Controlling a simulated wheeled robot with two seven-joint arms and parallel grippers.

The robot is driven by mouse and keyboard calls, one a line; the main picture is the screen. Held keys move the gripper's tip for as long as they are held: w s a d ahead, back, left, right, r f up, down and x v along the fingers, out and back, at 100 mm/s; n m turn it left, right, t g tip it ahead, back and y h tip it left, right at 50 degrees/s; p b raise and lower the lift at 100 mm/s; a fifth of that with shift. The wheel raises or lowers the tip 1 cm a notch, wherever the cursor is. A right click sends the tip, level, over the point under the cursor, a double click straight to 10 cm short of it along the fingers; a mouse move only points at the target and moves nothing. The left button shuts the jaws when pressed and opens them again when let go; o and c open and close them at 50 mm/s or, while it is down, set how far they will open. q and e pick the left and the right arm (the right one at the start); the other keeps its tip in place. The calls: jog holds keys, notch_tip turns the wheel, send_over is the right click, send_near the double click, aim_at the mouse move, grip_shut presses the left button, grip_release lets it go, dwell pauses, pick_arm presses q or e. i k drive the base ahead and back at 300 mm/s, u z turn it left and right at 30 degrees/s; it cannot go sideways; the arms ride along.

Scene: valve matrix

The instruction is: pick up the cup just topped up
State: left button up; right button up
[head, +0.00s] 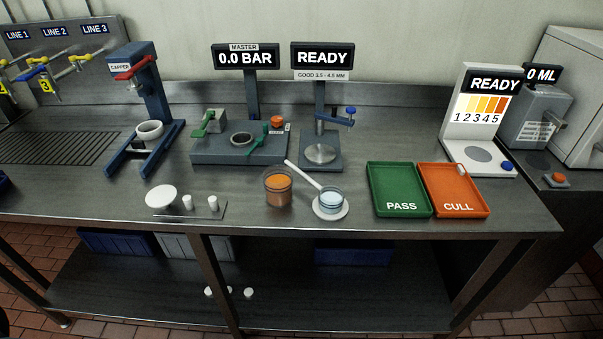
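Two cup-like vessels stand near the front edge of the steel counter. One is a clear cup with orange contents (278,187). The other is a small clear cup with pale blue contents (330,200), on a white saucer (342,212). A white stick (302,175) leans up and left from this second cup; whether it rests inside is unclear. The frame does not show which one was topped up. Neither of my grippers is in view.
A green PASS tray (400,190) and an orange CULL tray (454,190) lie right of the cups. A plate with white caps (188,203) and a white disc (161,197) lies left. The READY gauge stand (320,155) and MASTER block (215,155) stand behind.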

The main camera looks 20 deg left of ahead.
aim_at(278, 179)
jog(key=u, duration=0.45)
jog(key=i, duration=0.8)
jog(key=u, duration=0.75)
